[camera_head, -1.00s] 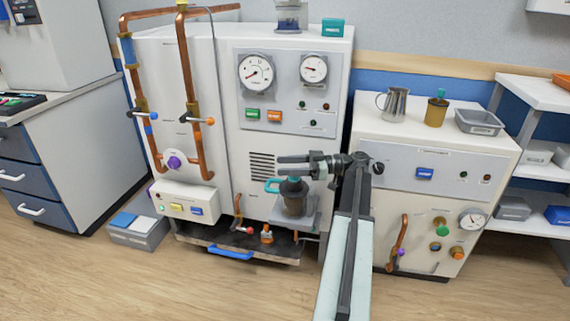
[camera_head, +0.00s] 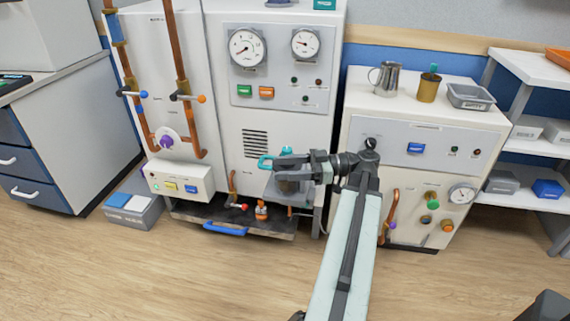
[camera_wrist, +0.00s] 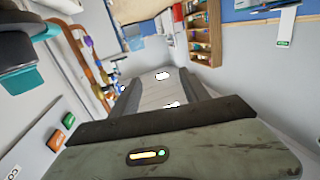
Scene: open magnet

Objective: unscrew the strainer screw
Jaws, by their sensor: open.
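A teal and dark part (camera_wrist: 22,78) shows there at upper left, outside the fingers.
The tall white cabinet (camera_head: 225,150) with gauges stands behind. Below the fitting is a dark tray (camera_head: 190,212) with a blue handle. A lower white cabinet (camera_head: 380,165) carries a metal jug (camera_head: 386,78) and a grey bin (camera_head: 470,97). The wooden floor in front is mostly clear.

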